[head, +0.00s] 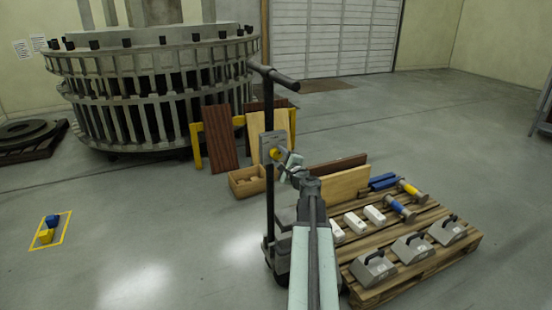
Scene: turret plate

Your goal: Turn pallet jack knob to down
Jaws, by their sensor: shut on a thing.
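The pallet jack (269,205) stands upright on the floor, with a dark T-shaped handle (273,76) at the top. A grey plate (269,147) sits partway down its pole. My gripper (284,158) is at the plate's right side, shut on the knob. The fingers partly hide the knob, and which way it is turned cannot be made out. My arm reaches up from the bottom of the view.
A wooden pallet (417,257) at right carries grey weights with handles, white blocks and blue-and-yellow tools. A wooden box (247,181) and leaning boards (221,138) stand behind the jack. A large round turret structure (158,90) fills the back left. The left floor is mostly clear.

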